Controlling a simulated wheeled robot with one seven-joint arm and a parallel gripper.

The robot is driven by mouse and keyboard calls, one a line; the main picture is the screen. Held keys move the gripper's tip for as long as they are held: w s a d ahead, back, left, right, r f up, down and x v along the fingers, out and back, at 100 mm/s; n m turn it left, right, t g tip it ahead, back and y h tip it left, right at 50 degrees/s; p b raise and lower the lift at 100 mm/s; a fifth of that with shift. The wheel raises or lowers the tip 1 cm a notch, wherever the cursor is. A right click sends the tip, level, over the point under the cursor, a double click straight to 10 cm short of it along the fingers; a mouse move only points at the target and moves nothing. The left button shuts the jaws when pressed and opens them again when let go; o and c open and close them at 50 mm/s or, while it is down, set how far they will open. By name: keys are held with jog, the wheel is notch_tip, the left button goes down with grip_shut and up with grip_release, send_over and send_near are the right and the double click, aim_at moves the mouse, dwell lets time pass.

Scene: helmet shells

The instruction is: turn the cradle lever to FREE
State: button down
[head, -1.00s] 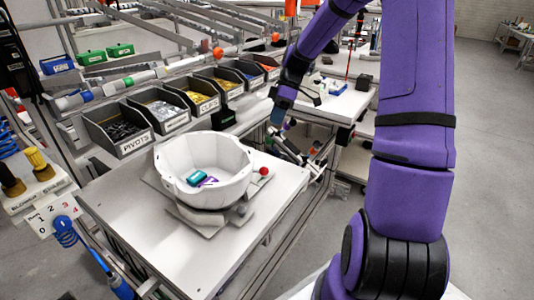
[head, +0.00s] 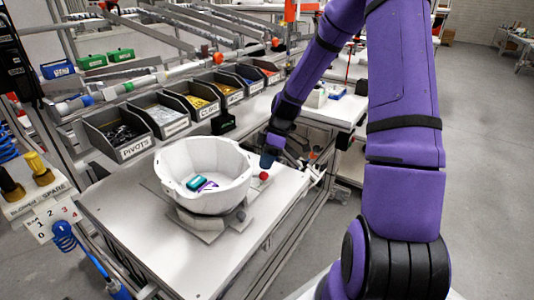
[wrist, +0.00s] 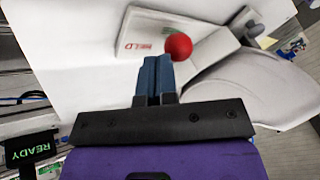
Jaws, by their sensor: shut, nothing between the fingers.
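The cradle lever ends in a red ball knob (wrist: 178,46), which also shows in the head view (head: 264,176) at the right of the white shell. In the wrist view the knob sits beside the word HELD on a pale plate (wrist: 150,30). The white helmet shell (head: 172,170) rests in the cradle (head: 200,222), with a teal piece and a purple piece inside. My gripper (wrist: 155,62) is shut and empty, its fingertips just short of the knob and slightly left of it in the wrist view. The word FREE is not visible.
Labelled parts bins (head: 117,132) line the bench behind the shell. The tabletop (head: 150,250) in front is clear. A READY sign (wrist: 30,151) shows at the wrist view's lower left.

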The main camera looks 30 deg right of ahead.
aim_at(264, 174)
jog(key=shift+s+a, duration=0.1)
dwell(0.3)
jog(key=shift+s+f+m, duration=0.1)
jog(key=shift+s+m, duration=0.05)
jog(key=shift+m, duration=0.25)
jog(key=shift+s+a+m+t, duration=0.25)
jog(key=shift+s+m+t, duration=0.25)
jog(key=shift+s+a+m+t, duration=0.3)
jog(key=shift+s+m+t, duration=0.15)
jog(key=shift+m, duration=0.45)
jog(key=shift+s+a, duration=0.25)
jog(key=shift+a, duration=0.05)
